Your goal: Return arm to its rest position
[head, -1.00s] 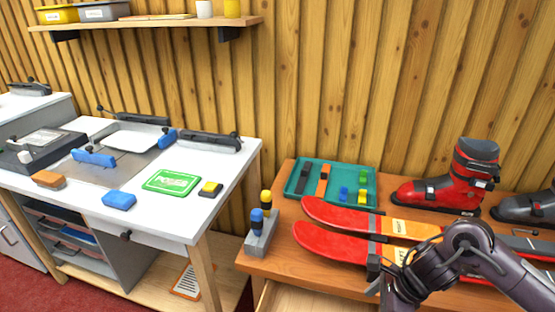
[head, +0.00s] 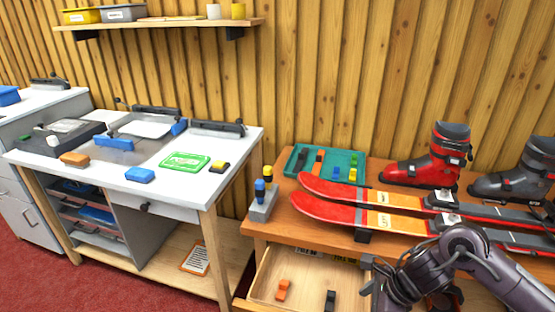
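My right arm (head: 455,262), dark purple-grey, comes in from the lower right and bends over the front of the wooden ski bench (head: 262,228). Its far end, with my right gripper (head: 376,270), is beside the right side of the open drawer (head: 300,272). The fingers are small and partly hidden, so I cannot tell whether they are open or shut. I see nothing clearly held. My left gripper is not in view.
Red-and-orange skis (head: 335,212) lie on the bench close behind my arm. A red boot (head: 420,170), a dark boot (head: 515,175) and a teal tray (head: 295,168) stand farther back. The drawer holds an orange piece (head: 283,290) and a black piece (head: 330,299).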

